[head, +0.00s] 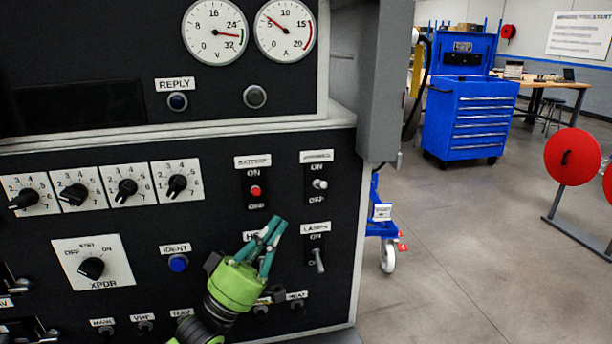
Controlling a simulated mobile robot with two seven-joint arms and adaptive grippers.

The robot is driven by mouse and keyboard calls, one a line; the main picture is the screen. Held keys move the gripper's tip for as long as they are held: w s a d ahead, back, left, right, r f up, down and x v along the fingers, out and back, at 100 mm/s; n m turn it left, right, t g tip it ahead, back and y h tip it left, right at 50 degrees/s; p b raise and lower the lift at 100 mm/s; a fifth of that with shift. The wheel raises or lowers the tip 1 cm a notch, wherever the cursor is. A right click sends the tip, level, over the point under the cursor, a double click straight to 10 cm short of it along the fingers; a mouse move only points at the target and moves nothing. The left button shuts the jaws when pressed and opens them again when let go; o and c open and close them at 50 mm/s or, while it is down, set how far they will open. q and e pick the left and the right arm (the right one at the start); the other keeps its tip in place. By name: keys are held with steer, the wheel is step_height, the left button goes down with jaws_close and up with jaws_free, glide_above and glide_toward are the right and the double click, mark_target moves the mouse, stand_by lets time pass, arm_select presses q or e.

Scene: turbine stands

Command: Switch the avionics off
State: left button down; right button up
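The avionics switch (320,184) is a small light toggle on a dark plate at the upper right of the black panel, with ON above and OFF below. Its lever stands out towards me; I cannot tell clearly which way it is tipped. My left gripper (279,221), green with teal fingers, reaches up from the bottom in front of the panel. Its fingertips meet, with nothing seen between them. They are below and left of the avionics switch, apart from it in the picture. My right gripper is not in view.
The battery switch (255,190) with a red tip is left of the avionics switch. The lamps switch (319,261) is below it. My gripper partly hides another labelled control. A grey post (378,80) stands at the panel's right edge. A blue tool cabinet (470,115) stands beyond, with open floor.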

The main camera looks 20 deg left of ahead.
mark_target(307, 181)
arm_select(q)
steer(key=p+x, duration=0.4)
steer(key=x, duration=0.5)
steer(key=shift+r, duration=0.15)
steer(key=shift+w+d+r, duration=0.2)
steer(key=shift+w+d, duration=0.05)
steer(key=shift+w, duration=0.1)
steer(key=shift+h, duration=0.3)
steer(key=shift+f+m+h+b, duration=0.15)
steer(key=shift+m+h+b, duration=0.3)
steer(key=shift+m, duration=0.25)
steer(key=shift+s+f+m+g+h+b, duration=0.1)
steer(key=shift+s+m+g+h+b, duration=0.05)
steer(key=shift+m+g+h+b, duration=0.65)
